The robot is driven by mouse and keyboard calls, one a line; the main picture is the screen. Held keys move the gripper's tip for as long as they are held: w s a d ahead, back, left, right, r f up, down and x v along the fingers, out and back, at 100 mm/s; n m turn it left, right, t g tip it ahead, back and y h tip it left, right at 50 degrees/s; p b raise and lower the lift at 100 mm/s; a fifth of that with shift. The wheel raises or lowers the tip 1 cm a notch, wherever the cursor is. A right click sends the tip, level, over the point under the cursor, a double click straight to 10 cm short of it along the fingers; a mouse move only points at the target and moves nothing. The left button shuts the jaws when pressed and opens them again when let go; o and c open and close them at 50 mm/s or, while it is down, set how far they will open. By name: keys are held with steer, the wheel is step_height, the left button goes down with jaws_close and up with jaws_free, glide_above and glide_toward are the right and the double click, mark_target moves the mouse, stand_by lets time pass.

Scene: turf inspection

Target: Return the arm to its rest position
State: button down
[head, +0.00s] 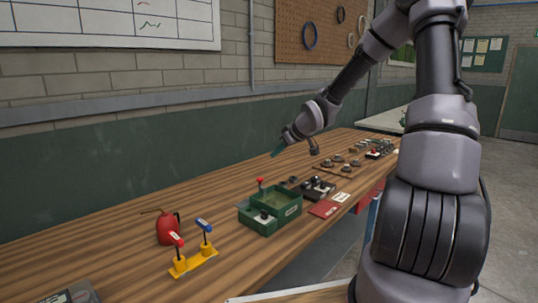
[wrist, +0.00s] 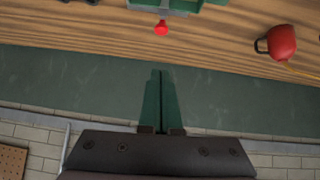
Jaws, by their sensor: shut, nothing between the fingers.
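My arm (head: 440,140) rises on the right of the head view and reaches left over the wooden workbench. My gripper (head: 278,149) is at its end, above the far side of the bench near the wall. In the wrist view my gripper (wrist: 160,75) shows two green fingers pressed together with nothing between them. The fingers appear apart from the bench and the things on it.
A green box (head: 268,217) with a red-topped lever (head: 260,181) stands on the bench (head: 120,245). A red oil can (head: 168,228) and a yellow stand (head: 193,263) with red and blue handles are nearer. Several small parts lie farther along. A wall (head: 90,185) runs behind.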

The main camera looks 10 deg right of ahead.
steer(key=s+d+r+m+g+h, duration=0.1)
steer(key=s+d+r+m+h, duration=0.2)
steer(key=s+r, duration=0.45)
steer(key=s+d+r+m+h, duration=0.3)
steer(key=s+r, duration=0.3)
steer(key=s, duration=0.3)
steer(key=s+a+r+m+y, duration=0.1)
steer(key=s+r+m, duration=0.1)
steer(key=s, duration=0.6)
steer(key=s+a+r+m+y, duration=0.1)
steer(key=s+r+m+y, duration=0.1)
steer(key=s+r, duration=0.3)
steer(key=s+m, duration=0.1)
steer(key=s, duration=0.3)
steer(key=shift+r+m, duration=0.25)
steer(key=shift+m, duration=0.05)
